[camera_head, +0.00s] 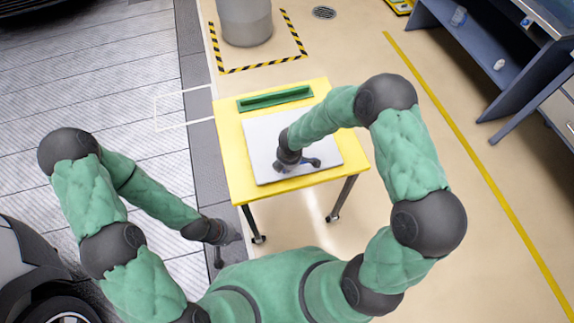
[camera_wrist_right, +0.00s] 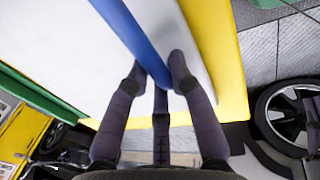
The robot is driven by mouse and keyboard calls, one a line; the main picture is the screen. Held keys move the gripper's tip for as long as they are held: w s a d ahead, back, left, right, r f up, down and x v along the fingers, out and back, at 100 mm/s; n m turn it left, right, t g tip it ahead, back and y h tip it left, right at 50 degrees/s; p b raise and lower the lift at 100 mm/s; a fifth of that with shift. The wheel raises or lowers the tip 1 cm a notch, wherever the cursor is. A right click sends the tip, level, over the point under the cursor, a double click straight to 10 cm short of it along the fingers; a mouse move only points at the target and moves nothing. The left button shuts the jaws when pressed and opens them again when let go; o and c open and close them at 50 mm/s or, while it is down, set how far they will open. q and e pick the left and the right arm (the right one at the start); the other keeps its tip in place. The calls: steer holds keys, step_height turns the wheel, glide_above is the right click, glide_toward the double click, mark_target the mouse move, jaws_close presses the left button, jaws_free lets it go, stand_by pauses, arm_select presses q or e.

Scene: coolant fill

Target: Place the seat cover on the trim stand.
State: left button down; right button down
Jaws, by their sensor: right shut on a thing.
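The seat cover appears to be the flat pale grey sheet (camera_head: 258,140) over the top of the yellow trim stand (camera_head: 232,170). A blue bar (camera_wrist_right: 128,32) crosses it in the right wrist view and looks like its grip. My right gripper (camera_head: 298,162) is over the middle of the sheet; the right wrist view shows its fingers (camera_wrist_right: 160,72) closed on the blue bar. I cannot tell whether the sheet touches the stand everywhere. My left gripper (camera_head: 228,250) hangs left of the stand, empty, with its fingers apart.
A narrow green tray (camera_head: 275,98) lies along the stand's far edge. A grey drum (camera_head: 245,20) stands behind, inside striped floor tape. A blue-grey workbench (camera_head: 490,65) is at the right.

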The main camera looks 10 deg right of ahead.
steer(key=c, duration=1.1)
jaws_free()
steer(key=shift+f, duration=0.1)
step_height(320, 180, up, 11)
steer(key=s+p, duration=0.2)
steer(key=p, duration=0.1)
steer(key=s+a+f+m+g+y, duration=0.1)
steer(key=s+a+f+m+y, duration=0.2)
steer(key=s+f+m, duration=1.1)
steer(key=s+m, duration=0.2)
steer(key=m, duration=0.5)
steer(key=shift+s+f+g+y+p, duration=0.25)
steer(key=shift+s+g+y+p, duration=0.05)
steer(key=shift+s+g+y, duration=0.1)
